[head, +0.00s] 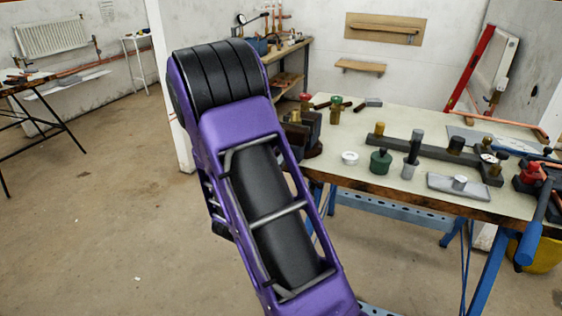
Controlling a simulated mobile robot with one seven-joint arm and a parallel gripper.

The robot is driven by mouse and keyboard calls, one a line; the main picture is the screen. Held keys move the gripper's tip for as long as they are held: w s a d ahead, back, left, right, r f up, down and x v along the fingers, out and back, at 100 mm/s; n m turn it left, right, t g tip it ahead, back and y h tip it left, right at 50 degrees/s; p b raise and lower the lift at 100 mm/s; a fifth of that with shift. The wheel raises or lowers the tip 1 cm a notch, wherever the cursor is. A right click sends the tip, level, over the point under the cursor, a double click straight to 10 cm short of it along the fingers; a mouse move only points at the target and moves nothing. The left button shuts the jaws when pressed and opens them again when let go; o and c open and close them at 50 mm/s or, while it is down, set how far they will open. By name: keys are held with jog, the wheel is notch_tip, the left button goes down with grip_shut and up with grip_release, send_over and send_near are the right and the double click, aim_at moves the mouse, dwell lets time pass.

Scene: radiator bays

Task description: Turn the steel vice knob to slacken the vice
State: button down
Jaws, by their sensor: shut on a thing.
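My purple and black arm fills the middle of the head view, and its end is hidden behind it. My gripper is not visible, so I cannot see what it touches. A dark, vice-like block (309,124) stands at the left end of the workbench (330,171), partly covered by my arm. I cannot make out a steel vice knob on its visible part.
The bench carries a white knob-like piece (349,158), a green-based piece (381,162), a dark bar (440,153) and a grey plate (445,184). Red and blue tools (531,180) lie at its right end. Open floor (120,230) lies to the left.

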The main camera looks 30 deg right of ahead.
dwell(0.3)
jog(key=n+p, duration=1.1)
jog(key=n, duration=1.4)
jog(key=c, duration=0.7)
grip_release()
jog(key=shift+d, duration=0.1)
